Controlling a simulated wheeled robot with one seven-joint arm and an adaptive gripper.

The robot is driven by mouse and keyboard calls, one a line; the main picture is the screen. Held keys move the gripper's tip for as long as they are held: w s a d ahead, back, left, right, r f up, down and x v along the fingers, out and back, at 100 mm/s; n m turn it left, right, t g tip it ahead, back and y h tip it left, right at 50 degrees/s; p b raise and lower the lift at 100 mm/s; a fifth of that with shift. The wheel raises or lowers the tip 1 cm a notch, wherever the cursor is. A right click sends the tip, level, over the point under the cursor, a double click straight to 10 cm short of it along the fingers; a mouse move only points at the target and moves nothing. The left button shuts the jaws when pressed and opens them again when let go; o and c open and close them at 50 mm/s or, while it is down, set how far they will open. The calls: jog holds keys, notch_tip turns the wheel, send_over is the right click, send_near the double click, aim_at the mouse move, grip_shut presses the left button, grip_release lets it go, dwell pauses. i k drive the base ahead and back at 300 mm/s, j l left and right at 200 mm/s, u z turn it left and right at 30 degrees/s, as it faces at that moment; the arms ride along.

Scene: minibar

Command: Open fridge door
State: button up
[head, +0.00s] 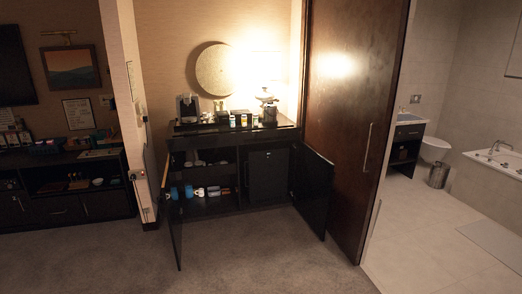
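The fridge appears to be the dark box-like unit in the right half of the black minibar cabinet (230,142). Its front, the fridge door (268,175), looks shut and faces the room. No handle can be made out on it at this size. The cabinet's right door (314,190) stands swung open, to the right of the fridge. The cabinet's left door (175,215) also stands open. My gripper is not in view.
Cups (199,192) stand on the left shelf. A coffee machine (188,107) and a lamp (265,95) are on top. A tall brown door (350,120) stands right, beside the bathroom. Carpet (250,255) in front is clear.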

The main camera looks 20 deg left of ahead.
aim_at(269, 169)
jog(key=i+j+u, duration=0.6)
jog(key=i, duration=0.3)
jog(key=i+j+u, duration=0.3)
jog(key=i, duration=0.2)
jog(key=i+u, duration=0.3)
jog(key=i, duration=2.3)
jog(key=i+z, duration=0.1)
jog(key=i, duration=0.35)
jog(key=i+j+z, duration=0.15)
jog(key=i, duration=0.3)
jog(key=i+j+z, duration=0.1)
jog(key=i, duration=0.35)
jog(key=i+j+z, duration=0.1)
jog(key=i, duration=0.35)
jog(key=j, duration=0.1)
